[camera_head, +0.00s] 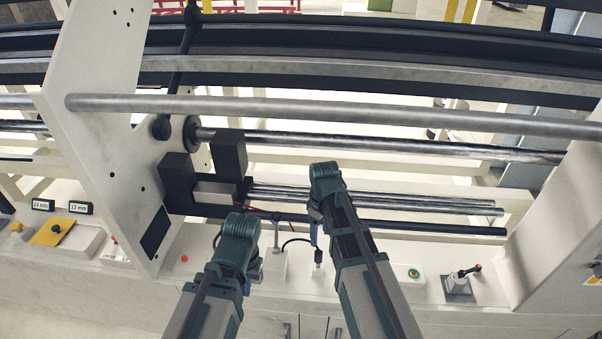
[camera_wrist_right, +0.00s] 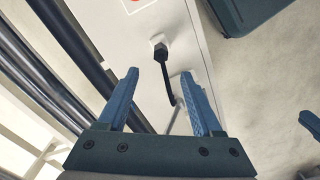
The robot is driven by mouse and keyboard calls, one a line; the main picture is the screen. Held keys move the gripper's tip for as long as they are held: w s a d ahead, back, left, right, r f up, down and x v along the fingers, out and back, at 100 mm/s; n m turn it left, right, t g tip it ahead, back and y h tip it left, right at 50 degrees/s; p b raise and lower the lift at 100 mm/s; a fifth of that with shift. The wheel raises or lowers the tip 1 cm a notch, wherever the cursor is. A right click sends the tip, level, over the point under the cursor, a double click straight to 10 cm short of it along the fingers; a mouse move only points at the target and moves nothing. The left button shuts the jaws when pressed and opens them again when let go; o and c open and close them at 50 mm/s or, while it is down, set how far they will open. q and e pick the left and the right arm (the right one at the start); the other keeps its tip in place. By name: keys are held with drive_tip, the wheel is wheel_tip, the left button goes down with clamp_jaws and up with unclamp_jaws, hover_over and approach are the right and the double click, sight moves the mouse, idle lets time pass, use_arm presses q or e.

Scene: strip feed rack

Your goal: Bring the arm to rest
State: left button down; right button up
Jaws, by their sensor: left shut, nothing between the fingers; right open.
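My right arm reaches up from the bottom of the head view, its teal wrist bent over the lower rods. The right gripper (camera_head: 315,236) hangs below that wrist, over the white ledge, and is largely seen edge-on. In the right wrist view the right gripper (camera_wrist_right: 160,73) has its two blue fingers well apart, with nothing held between them. My left arm is to the left and lower in the head view. Its gripper (camera_head: 257,270) is shut and empty beside the wrist, partly hidden by it. The two grippers are apart.
The black cable plug (camera_wrist_right: 161,50) stands on the white ledge (camera_head: 380,262) beneath the right gripper. Long metal rods (camera_head: 375,203) cross behind the arms. A white upright plate (camera_head: 95,130) stands left. A green button (camera_head: 414,272) and a lever (camera_head: 468,271) are right.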

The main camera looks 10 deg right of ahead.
drive_tip(key=shift+s, duration=0.1)
drive_tip(key=s+a+m+h, duration=0.1)
drive_tip(key=s+a+m, duration=0.4)
drive_tip(key=s+a, duration=0.5)
drive_tip(key=s, duration=0.4)
drive_tip(key=shift+a, duration=0.2)
drive_tip(key=shift+s, duration=0.1)
